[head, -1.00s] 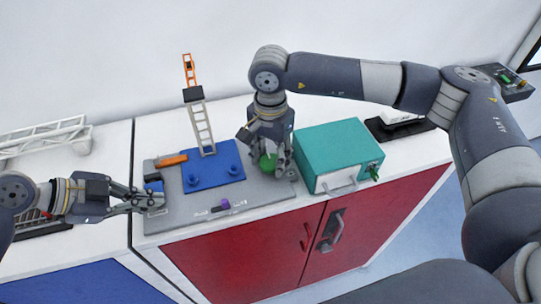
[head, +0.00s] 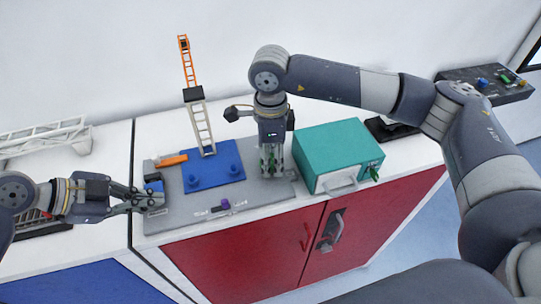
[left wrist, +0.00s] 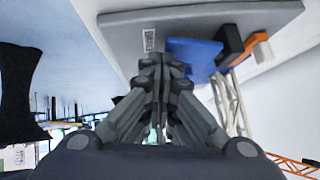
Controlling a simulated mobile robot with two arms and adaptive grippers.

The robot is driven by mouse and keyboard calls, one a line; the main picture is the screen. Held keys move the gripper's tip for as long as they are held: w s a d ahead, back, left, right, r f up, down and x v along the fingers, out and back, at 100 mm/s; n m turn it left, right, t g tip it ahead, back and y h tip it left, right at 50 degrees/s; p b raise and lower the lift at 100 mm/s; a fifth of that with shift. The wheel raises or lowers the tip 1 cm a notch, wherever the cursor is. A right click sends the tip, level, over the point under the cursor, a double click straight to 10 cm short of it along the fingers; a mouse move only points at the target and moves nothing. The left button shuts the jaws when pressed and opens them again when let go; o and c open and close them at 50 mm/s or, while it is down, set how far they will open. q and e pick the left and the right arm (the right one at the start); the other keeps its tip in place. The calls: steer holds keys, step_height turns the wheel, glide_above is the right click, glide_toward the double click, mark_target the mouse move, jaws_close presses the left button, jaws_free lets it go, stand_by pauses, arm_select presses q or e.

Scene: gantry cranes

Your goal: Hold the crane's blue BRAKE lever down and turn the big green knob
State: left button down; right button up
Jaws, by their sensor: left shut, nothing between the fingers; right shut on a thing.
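The crane stands on a blue base plate (head: 214,167) on a grey board, its lattice mast (head: 203,128) carrying an orange upper section (head: 187,62). The blue BRAKE lever (head: 153,185) is at the board's left end; it also shows in the left wrist view (left wrist: 190,58). My left gripper (head: 152,201) is shut and empty, its fingertips against or right beside the lever; contact is hard to tell. It also shows in the left wrist view (left wrist: 160,62). My right gripper (head: 270,168) points down, shut on the green knob (head: 270,160), which its fingers mostly hide.
An orange lever (head: 171,160) sits behind the blue one. A purple slider (head: 225,204) is at the board's front. A teal box (head: 338,150) stands close right of my right gripper. A white lattice piece (head: 45,138) lies at left.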

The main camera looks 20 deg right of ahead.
mark_target(271, 161)
steer(key=m, duration=1.2)
steer(key=shift+m, duration=0.3)
stand_by(0.4)
steer(key=o, duration=1.1)
steer(key=shift+c, duration=0.2)
step_height(271, 161, up, 12)
